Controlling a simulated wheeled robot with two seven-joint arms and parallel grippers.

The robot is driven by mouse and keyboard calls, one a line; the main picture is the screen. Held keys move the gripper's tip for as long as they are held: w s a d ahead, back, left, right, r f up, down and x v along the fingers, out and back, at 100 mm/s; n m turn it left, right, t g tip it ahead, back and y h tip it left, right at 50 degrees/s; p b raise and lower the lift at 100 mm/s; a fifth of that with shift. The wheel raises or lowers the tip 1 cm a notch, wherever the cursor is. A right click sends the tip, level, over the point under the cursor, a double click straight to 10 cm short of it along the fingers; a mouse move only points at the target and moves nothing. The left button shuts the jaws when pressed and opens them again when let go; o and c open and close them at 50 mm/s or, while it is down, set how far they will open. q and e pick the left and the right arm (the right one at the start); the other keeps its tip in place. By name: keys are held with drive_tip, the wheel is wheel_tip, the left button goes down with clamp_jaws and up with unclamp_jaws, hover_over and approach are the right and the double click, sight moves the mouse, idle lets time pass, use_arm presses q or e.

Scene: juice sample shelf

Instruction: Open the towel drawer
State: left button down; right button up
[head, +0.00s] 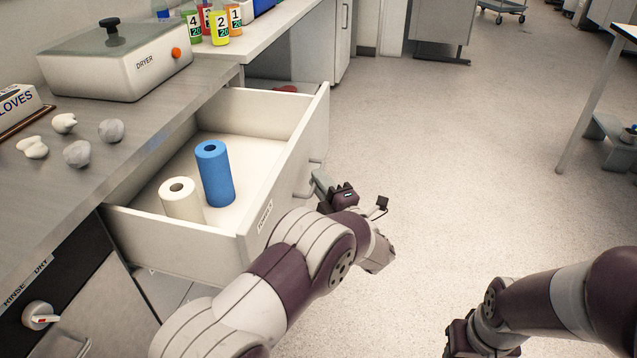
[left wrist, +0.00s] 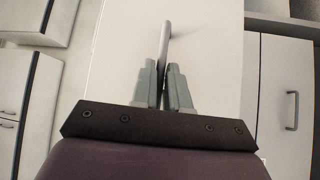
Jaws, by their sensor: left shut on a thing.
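The towel drawer (head: 180,240) stands pulled well out from under the counter in the head view. Inside it a blue towel roll (head: 215,175) and a shorter white towel roll (head: 182,203) stand upright. My left gripper (head: 318,184) is at the drawer's front face, shut on its handle. In the left wrist view the handle (left wrist: 166,40) runs between the two closed fingers of the left gripper (left wrist: 164,84). My right gripper (head: 465,338) is at the bottom edge of the head view, partly cut off, with its fingers not clear.
A dryer (head: 125,65) and several pale lumps (head: 76,153) sit on the metal counter (head: 90,200), with a gloves box (head: 18,105) at left. Numbered bottles (head: 219,28) stand on the further counter. The floor (head: 430,150) in front of the drawer is clear.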

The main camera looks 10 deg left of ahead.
use_arm(q)
drive_tip(key=shift+f, duration=0.1)
drive_tip(key=c, duration=1.2)
unclamp_jaws()
drive_tip(key=p+v, duration=0.2)
drive_tip(key=v, duration=1)
drive_tip(key=shift+s+d, duration=0.2)
drive_tip(key=shift+s, duration=0.1)
